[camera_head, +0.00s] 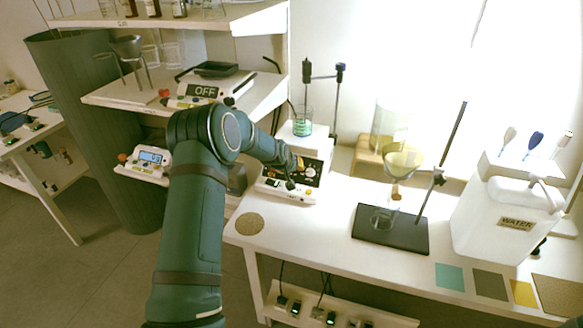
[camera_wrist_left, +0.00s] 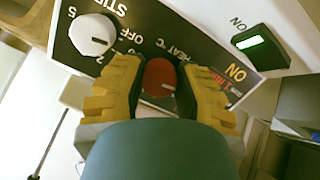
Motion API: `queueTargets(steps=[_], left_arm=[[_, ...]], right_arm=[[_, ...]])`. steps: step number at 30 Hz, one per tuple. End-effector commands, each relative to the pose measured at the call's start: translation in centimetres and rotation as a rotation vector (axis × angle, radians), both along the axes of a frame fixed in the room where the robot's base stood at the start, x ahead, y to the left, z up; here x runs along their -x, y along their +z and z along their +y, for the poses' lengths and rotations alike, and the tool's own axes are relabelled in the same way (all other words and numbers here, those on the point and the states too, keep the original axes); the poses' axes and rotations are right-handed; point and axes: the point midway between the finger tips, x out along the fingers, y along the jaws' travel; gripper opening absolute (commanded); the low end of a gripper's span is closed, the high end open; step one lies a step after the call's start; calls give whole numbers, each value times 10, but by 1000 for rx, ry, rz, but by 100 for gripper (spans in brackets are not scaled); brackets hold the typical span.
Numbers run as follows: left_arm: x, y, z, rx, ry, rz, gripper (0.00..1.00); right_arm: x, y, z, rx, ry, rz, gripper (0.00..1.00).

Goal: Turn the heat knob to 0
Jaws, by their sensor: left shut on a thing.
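The hotplate stirrer (camera_head: 278,190) stands on the white bench, its dark front panel partly hidden by my left arm. In the left wrist view the panel (camera_wrist_left: 140,40) carries the lettering HEAT °C beside a red heat knob (camera_wrist_left: 158,78) with a pale pointer mark. The exact setting cannot be read. My left gripper (camera_wrist_left: 157,72) is shut on the heat knob, with one yellow finger on each side of it. In the head view the left gripper (camera_head: 297,163) is at the panel. My right gripper is not in view.
A white stir knob (camera_wrist_left: 93,34) and a lit green ON switch (camera_wrist_left: 250,42) flank the heat knob. A beaker of green liquid (camera_head: 302,122) sits on the stirrer. A funnel stand (camera_head: 390,238) and a water canister (camera_head: 505,220) are to the right.

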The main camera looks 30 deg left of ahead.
Motion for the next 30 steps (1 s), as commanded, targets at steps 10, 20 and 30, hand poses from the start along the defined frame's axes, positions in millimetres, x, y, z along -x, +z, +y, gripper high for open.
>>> queueTargets(steps=[10, 20, 30], left_arm=[[0, -1, -1, 1, -2, 2, 65], [11, 13, -2, 0, -3, 1, 65], [42, 48, -6, 0, 0, -1, 65]], right_arm=[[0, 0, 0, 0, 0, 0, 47], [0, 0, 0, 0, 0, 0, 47], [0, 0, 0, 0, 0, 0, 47]])
